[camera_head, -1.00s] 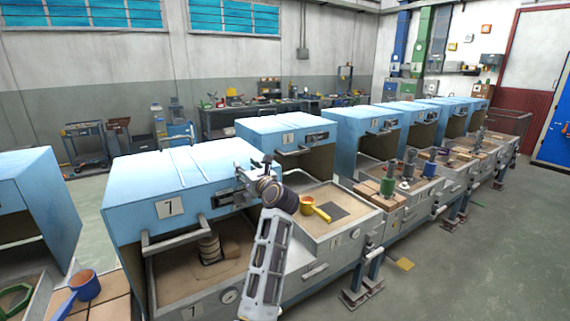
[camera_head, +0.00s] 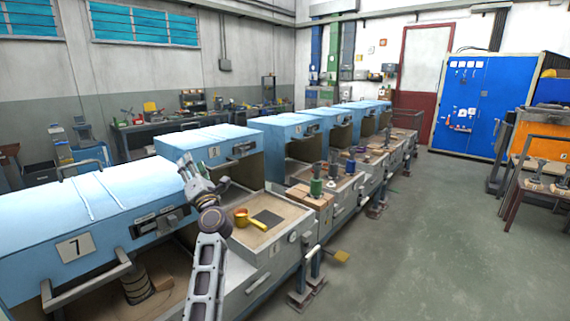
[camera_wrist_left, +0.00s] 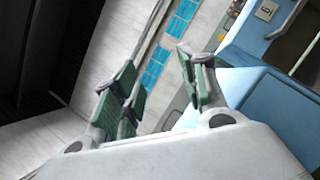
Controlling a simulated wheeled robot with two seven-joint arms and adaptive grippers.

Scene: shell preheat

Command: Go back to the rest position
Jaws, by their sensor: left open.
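My left gripper (camera_head: 187,165) is in front of the blue hoods, near the right edge of the hood marked 7 (camera_head: 100,205). My grey arm rises to it from the bottom of the head view. In the left wrist view its two green-padded fingers (camera_wrist_left: 158,88) stand apart with nothing between them. My right gripper is not in view.
A row of blue-hooded stations recedes to the right. A yellow ladle (camera_head: 243,216) lies on the bench right of my arm. A dark cylindrical stack (camera_head: 136,286) stands inside the hood marked 7.

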